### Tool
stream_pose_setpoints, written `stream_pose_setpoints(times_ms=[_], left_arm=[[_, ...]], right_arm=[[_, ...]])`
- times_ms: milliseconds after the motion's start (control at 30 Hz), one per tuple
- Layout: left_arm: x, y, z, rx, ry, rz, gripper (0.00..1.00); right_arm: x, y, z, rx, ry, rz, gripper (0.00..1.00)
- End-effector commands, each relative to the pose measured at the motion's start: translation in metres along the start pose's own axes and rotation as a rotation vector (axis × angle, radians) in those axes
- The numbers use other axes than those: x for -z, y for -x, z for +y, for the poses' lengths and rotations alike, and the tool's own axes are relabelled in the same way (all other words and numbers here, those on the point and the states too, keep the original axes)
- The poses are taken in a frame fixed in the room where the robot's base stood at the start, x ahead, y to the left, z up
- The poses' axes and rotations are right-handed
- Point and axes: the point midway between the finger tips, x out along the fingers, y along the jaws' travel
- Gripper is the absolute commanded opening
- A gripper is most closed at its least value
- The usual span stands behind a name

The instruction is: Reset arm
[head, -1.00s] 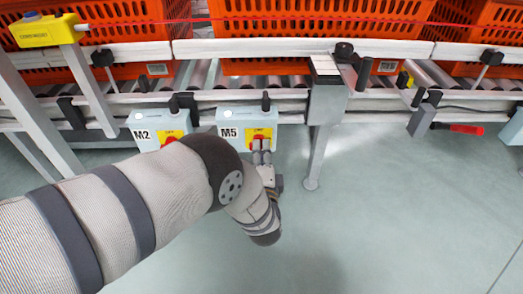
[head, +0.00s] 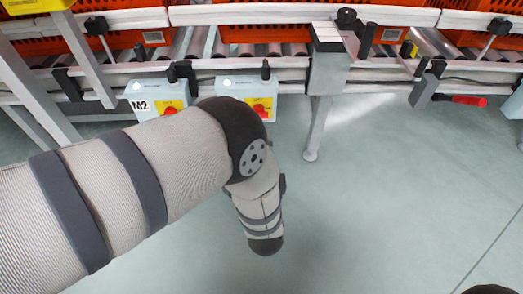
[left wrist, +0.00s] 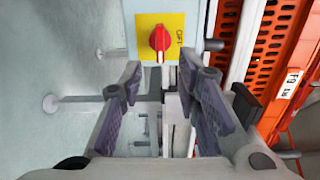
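My left arm comes in from the left in the head view and bends down in front of the roller conveyor. Its gripper is hidden there behind the arm. In the left wrist view my left gripper (left wrist: 160,88) has its two dark fingers spread apart with nothing between them. Beyond the fingertips is a red rotary switch (left wrist: 159,39) on a yellow plate, apart from the fingers. In the head view two light-blue switch boxes hang under the conveyor: the M2 box (head: 152,86) and a second box (head: 237,84), partly covered by my arm. My right gripper is not in view.
The roller conveyor (head: 222,66) runs across the top, with orange totes (head: 265,49) on it. A grey conveyor leg (head: 319,125) stands right of my arm. A red-handled lever (head: 467,100) sticks out further right. The floor (head: 390,200) at right is clear.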

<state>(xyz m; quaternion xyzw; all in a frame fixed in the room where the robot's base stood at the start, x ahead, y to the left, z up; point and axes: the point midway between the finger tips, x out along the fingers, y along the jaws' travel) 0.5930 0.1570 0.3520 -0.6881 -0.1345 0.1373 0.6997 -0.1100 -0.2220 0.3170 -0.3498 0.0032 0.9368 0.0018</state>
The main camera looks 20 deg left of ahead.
Motion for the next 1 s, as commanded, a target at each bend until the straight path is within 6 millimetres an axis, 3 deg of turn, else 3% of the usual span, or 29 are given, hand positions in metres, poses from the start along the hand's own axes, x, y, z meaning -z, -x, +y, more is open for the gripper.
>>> stream_pose_setpoints(times_ms=[100,200,700,767,867,900,967,1000], left_arm=[[0.0,0.023,0.001,-0.002,-0.001,0.001,0.3],[0.0,0.034,0.0,-0.001,0.0,0.0,0.3],[-0.002,0.039,0.004,-0.013,0.003,0.002,0.3],[-0.01,0.046,0.021,-0.07,0.02,0.014,0.3],[-0.038,0.08,0.079,-0.296,0.099,0.038,0.3],[-0.055,0.103,0.107,-0.419,0.142,0.033,0.3],[-0.082,0.143,0.144,-0.607,0.207,0.001,0.3],[-0.101,0.173,0.164,-0.728,0.246,-0.037,0.3]], right_arm=[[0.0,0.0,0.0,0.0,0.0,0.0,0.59],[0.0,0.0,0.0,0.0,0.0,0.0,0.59],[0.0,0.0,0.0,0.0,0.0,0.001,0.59],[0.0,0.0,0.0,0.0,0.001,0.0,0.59],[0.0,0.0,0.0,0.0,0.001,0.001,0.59],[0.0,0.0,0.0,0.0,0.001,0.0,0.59],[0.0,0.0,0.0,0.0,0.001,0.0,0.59],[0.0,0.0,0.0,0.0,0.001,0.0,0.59]])
